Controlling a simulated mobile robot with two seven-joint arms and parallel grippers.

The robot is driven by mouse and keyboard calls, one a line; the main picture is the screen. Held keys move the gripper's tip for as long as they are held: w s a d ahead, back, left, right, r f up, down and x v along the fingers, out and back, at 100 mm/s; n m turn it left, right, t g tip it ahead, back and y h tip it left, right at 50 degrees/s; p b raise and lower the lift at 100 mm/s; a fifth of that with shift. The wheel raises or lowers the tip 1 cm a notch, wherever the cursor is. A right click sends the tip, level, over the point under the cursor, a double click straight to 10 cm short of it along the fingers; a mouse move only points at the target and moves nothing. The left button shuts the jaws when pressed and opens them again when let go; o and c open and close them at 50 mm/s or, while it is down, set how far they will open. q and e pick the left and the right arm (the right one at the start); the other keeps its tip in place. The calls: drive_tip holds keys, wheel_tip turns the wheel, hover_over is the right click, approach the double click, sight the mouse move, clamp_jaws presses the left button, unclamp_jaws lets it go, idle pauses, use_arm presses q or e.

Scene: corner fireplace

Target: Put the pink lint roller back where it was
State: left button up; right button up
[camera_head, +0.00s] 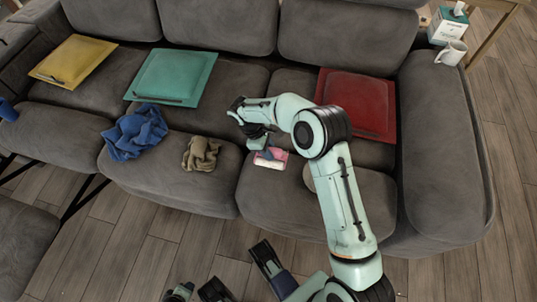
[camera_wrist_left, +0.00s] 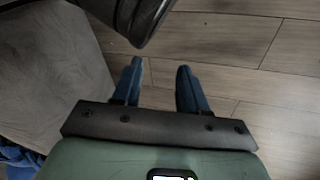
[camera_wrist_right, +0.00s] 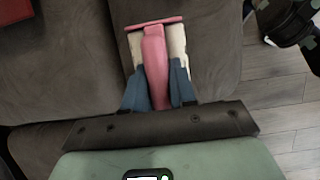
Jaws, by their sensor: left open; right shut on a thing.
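The lint roller (camera_head: 270,158) has a pink handle and a white roll. It is at the front part of the sofa's right seat in the head view. My right gripper (camera_head: 264,150) is shut on it. In the right wrist view the pink handle of the lint roller (camera_wrist_right: 155,62) lies between the blue fingers of my right gripper (camera_wrist_right: 157,88), with the white roll behind it. I cannot tell whether the roller touches the seat. My left gripper (camera_wrist_left: 160,85) is open and empty over the wooden floor in the left wrist view.
On the sofa (camera_head: 225,75) lie a yellow tray (camera_head: 72,60), a teal tray (camera_head: 175,75) and a red tray (camera_head: 365,100). A blue cloth (camera_head: 135,132) and a brown cloth (camera_head: 201,154) lie on the seats. A white mug (camera_head: 451,53) and a tissue box (camera_head: 447,27) stand on the right armrest side.

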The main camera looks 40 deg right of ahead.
use_arm(q)
drive_tip(key=shift+s+a+f, duration=0.15)
drive_tip(key=shift+s+f, duration=0.55)
drive_tip(key=shift+s, duration=0.05)
use_arm(e)
drive_tip(key=shift+f, duration=1.5)
use_arm(q)
drive_tip(key=shift+f, duration=0.1)
use_arm(e)
drive_tip(key=shift+f+b, duration=0.2)
drive_tip(key=shift+b, duration=0.1)
drive_tip(key=o, duration=0.9)
use_arm(q)
drive_tip(key=shift+s+g, duration=0.1)
drive_tip(key=shift+g, duration=0.2)
use_arm(e)
drive_tip(key=shift+o, duration=0.2)
drive_tip(key=shift+r, duration=0.2)
